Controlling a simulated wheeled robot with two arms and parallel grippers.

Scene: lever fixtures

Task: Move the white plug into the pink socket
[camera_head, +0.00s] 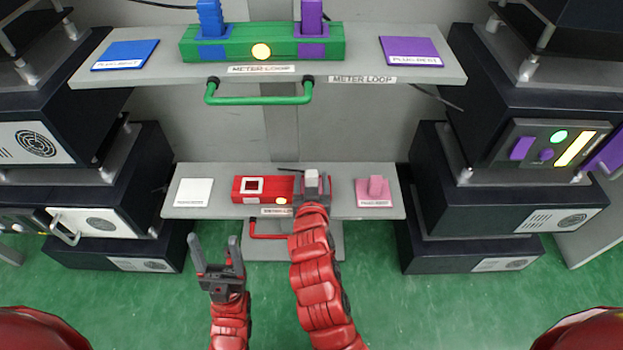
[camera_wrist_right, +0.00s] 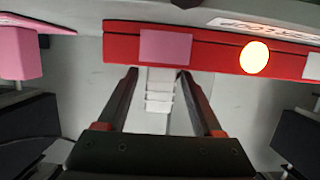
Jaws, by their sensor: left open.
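The white plug (camera_head: 312,178) stands upright at the right end of the red block (camera_head: 240,190). In the right wrist view the white plug (camera_wrist_right: 159,92) lines up with the pink patch (camera_wrist_right: 165,47) marking the pink socket. It looks to be in that socket, but I cannot tell how deep. My right gripper (camera_head: 312,186) hides the socket in the head view. In its wrist view the gripper (camera_wrist_right: 159,76) is open around the plug, with a gap on the left side. The white socket (camera_head: 253,184) is empty. My left gripper (camera_head: 215,243) is open and empty, below the shelf.
A pink plug (camera_head: 376,186) stands on its pink rest (camera_head: 360,201) at the right. A white rest pad (camera_head: 194,192) is bare. A red handle (camera_head: 266,232) hangs below the lower shelf. The upper shelf (camera_head: 167,77) holds a green block (camera_head: 200,50) with blue and purple plugs.

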